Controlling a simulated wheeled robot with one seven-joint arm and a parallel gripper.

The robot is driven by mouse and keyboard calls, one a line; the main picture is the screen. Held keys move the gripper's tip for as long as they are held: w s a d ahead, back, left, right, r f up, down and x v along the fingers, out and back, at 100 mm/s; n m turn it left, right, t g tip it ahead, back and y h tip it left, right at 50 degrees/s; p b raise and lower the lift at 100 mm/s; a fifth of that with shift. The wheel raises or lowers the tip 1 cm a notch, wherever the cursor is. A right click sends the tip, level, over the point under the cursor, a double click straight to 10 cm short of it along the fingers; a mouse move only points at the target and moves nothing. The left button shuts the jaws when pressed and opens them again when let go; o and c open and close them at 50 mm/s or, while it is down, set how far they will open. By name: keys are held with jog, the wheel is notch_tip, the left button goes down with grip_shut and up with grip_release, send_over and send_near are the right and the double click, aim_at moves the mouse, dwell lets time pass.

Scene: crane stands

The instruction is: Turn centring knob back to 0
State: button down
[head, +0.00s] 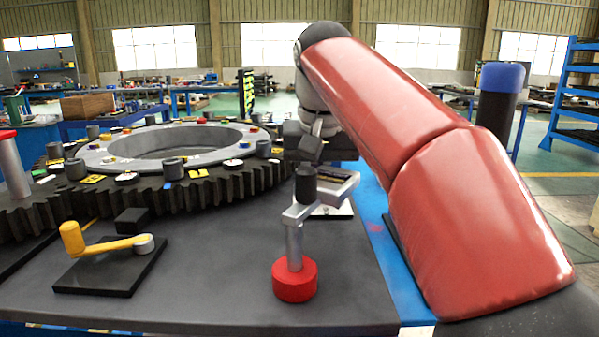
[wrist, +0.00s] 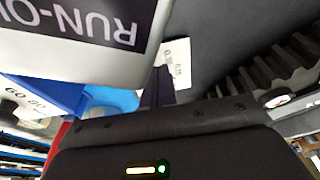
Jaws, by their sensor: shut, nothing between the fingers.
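My gripper (head: 310,150) is at the end of the red arm, over the right part of the grey bench top, partly hidden by the post in front. In the wrist view its dark fingers (wrist: 158,88) are together and empty. I cannot pick out the centring knob for certain. A white plate with the figures 60 and 80 (wrist: 32,104) is cut off at the left edge of the wrist view, with a dark round part on it. Its pointer reading does not show. No contact between my gripper and any knob is visible.
A post with a red base (head: 295,281) stands in front of my gripper. A yellow crank (head: 110,243) is at the left, before a large toothed ring (head: 215,187). A grey panel lettered RUN-O (wrist: 85,35) is close in the wrist view, beside a white card (wrist: 178,62).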

jog(key=shift+w+d, duration=0.1)
jog(key=shift+w, duration=0.1)
dwell(0.5)
jog(key=shift+s+d+r+p, duration=0.1)
jog(key=shift+d+p, duration=0.6)
jog(key=shift+p, duration=0.35)
jog(key=shift+d, duration=0.45)
jog(key=shift+s+d, duration=0.15)
jog(key=shift+s, duration=0.05)
jog(key=v, duration=0.2)
jog(key=w+v, duration=0.1)
jog(key=v, duration=0.2)
jog(key=shift+r, duration=0.45)
